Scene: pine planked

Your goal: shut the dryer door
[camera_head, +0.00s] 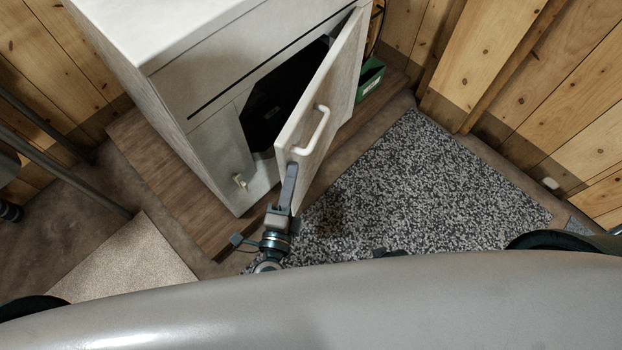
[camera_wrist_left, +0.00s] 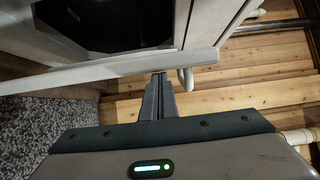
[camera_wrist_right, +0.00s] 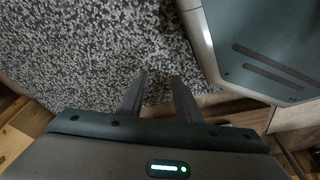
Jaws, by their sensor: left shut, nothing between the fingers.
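The dryer (camera_head: 235,60) is a pale grey box with a dark opening at its front. Its door (camera_head: 325,95) stands ajar, hinged at the far right side, with a white bar handle (camera_head: 309,133) on its outer face. My left gripper (camera_head: 290,172) is shut and empty, with its fingertips at the door's free lower edge; I cannot tell if they touch. In the left wrist view the fingers (camera_wrist_left: 159,82) point at the door's edge (camera_wrist_left: 130,70), beside the handle (camera_wrist_left: 186,80). My right gripper (camera_wrist_right: 160,80) shows in the right wrist view, open and empty above the carpet.
The dryer stands on a brown wooden plinth (camera_head: 170,185). A speckled grey carpet (camera_head: 420,190) covers the floor before the door. A green box (camera_head: 370,78) sits behind the door. A beige mat (camera_head: 130,265) lies at left. Pine walls (camera_head: 545,75) close in the right.

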